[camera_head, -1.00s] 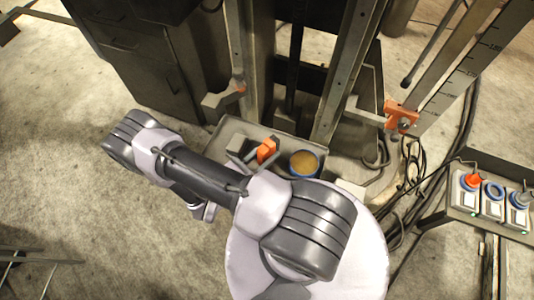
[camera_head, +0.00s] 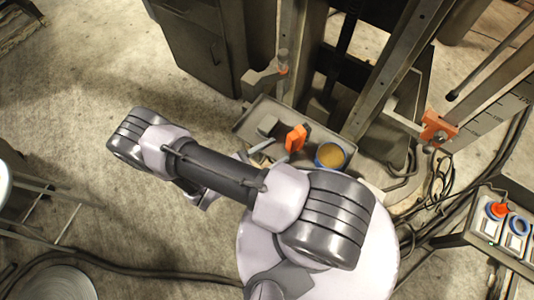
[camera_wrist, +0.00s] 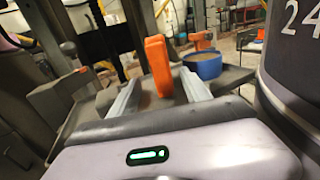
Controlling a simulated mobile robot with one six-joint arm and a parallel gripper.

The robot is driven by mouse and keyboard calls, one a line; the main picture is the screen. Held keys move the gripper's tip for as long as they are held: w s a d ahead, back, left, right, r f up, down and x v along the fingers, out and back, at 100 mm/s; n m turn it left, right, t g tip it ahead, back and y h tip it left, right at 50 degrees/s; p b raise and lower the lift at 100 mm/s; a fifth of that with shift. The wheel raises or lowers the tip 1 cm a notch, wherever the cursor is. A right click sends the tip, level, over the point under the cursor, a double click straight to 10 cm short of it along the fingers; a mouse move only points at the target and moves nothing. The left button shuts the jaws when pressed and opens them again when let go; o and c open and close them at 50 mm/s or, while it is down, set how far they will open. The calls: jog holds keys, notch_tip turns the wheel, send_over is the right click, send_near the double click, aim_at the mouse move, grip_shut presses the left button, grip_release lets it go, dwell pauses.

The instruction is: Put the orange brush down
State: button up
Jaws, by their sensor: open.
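The orange brush (camera_head: 295,138) sits in a shallow grey tray (camera_head: 247,122), beside a blue cup (camera_head: 321,163) with tan contents. My gripper (camera_wrist: 161,77) is open, one finger on each side of the brush in that picture. Whether the fingers touch it I cannot tell. The blue cup (camera_wrist: 204,66) is just right of the right finger. In the head view my arm hides most of the gripper.
A small grey block (camera_head: 268,126) is in the tray, left of the brush. Steel column rails (camera_head: 385,75) rise behind the tray. A dark cabinet (camera_head: 195,45) stands at the back left. A control box (camera_head: 500,235) and cables are at the right. Open concrete floor lies to the left.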

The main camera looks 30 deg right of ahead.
jog(key=s+a+r+m+t+y, duration=0.1)
jog(key=a+r+m+y, duration=0.3)
jog(key=r, duration=0.8)
jog(key=a+r+m+t+y, duration=0.3)
jog(key=a+r+m+y, duration=0.1)
jog(key=r+m+y, duration=0.5)
jog(key=s+a+r+m+t+y, duration=0.1)
jog(key=a+r+m+y, duration=0.3)
jog(key=r, duration=1.1)
jog(key=m+y, duration=0.3)
jog(key=m, duration=0.2)
jog(key=shift+s+r+t, duration=0.3)
jog(key=shift+r+t, duration=0.1)
jog(key=shift+o, duration=0.4)
